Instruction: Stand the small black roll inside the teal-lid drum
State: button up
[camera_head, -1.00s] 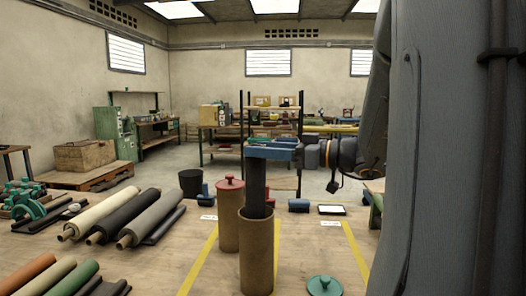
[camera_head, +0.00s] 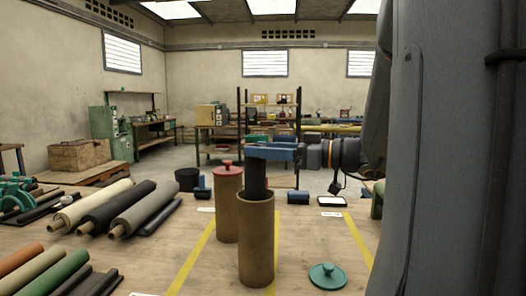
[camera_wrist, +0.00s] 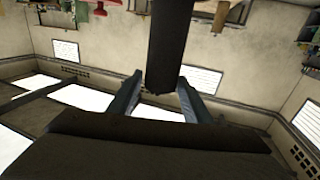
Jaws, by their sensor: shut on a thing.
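The small black roll (camera_head: 256,178) is upright, with its lower end hidden behind the front rim of the open brown drum (camera_head: 257,245); it appears to be inside the mouth. My gripper (camera_head: 272,152) is shut on the roll near its top, above the drum. In the wrist view, the roll (camera_wrist: 168,45) is between the two fingers of my gripper (camera_wrist: 158,97). The drum's inside is mostly hidden.
A brown drum with a red lid (camera_head: 229,205) stands just behind and left of the open drum. Several long rolls (camera_head: 120,205) lie at the left. A black bin (camera_head: 187,180) and shelving (camera_head: 272,115) are behind.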

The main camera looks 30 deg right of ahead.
jog(key=shift+f+b, duration=2.5)
jog(key=shift+b, duration=0.3)
jog(key=o, duration=1.6)
jog(key=shift+c, duration=0.2)
jog(key=shift+f, duration=0.1)
jog(key=shift+d, duration=0.1)
send_near(264, 170)
jog(key=w, duration=0.1)
jog(key=w+a+b, duration=0.1)
jog(key=w, duration=0.1)
jog(key=shift+f, duration=0.15)
